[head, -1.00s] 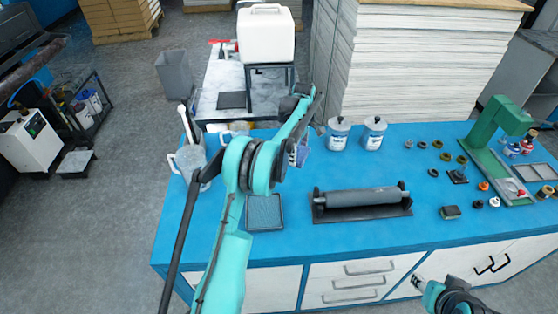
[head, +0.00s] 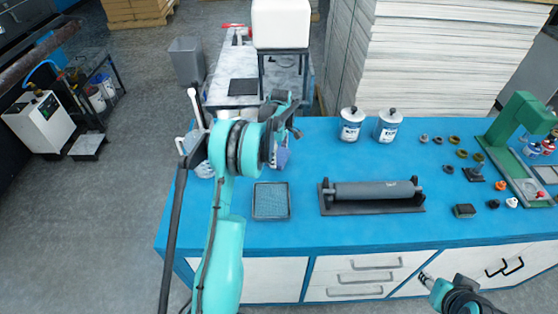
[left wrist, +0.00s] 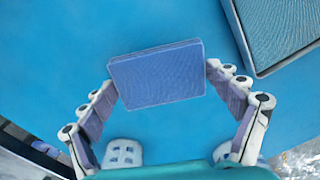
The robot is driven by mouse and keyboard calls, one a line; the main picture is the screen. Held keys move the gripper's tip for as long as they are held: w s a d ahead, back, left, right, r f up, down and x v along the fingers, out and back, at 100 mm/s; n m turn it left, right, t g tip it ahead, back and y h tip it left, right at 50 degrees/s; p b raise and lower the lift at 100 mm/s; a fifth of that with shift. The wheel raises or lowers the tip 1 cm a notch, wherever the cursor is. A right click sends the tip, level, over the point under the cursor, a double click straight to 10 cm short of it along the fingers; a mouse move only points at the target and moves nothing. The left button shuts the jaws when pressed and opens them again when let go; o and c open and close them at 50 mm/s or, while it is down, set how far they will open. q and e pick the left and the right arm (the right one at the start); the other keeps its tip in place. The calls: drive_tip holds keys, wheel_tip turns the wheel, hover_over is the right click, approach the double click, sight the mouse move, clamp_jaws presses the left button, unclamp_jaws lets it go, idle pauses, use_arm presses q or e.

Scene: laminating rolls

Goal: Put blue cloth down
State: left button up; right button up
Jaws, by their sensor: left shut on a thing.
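The blue cloth (left wrist: 156,75), a folded blue-violet pad, is held between the fingertips of my left gripper (left wrist: 163,82). In the head view my left gripper (head: 277,153) and the cloth (head: 283,158) are over the blue table, partly hidden by my left arm. The wrist view shows blue tabletop beyond the cloth; its exact height is unclear. A dark-rimmed tray with a grey-blue textured inside (head: 288,200) lies in front of the gripper, apart from the cloth. My right gripper (head: 427,281) is by the cabinet front, too small to judge.
A grey roller (head: 375,190) on a black stand lies right of the tray. Two lidded cans (head: 351,124) stand at the back edge. Small caps and a green press (head: 515,125) are at the right. White jugs (head: 197,155) are partly hidden behind my left arm.

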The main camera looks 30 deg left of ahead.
use_arm(q)
wheel_tip(320, 180, down, 3)
drive_tip(key=shift+r, duration=0.15)
drive_tip(key=shift+b, duration=0.35)
drive_tip(key=o, duration=1)
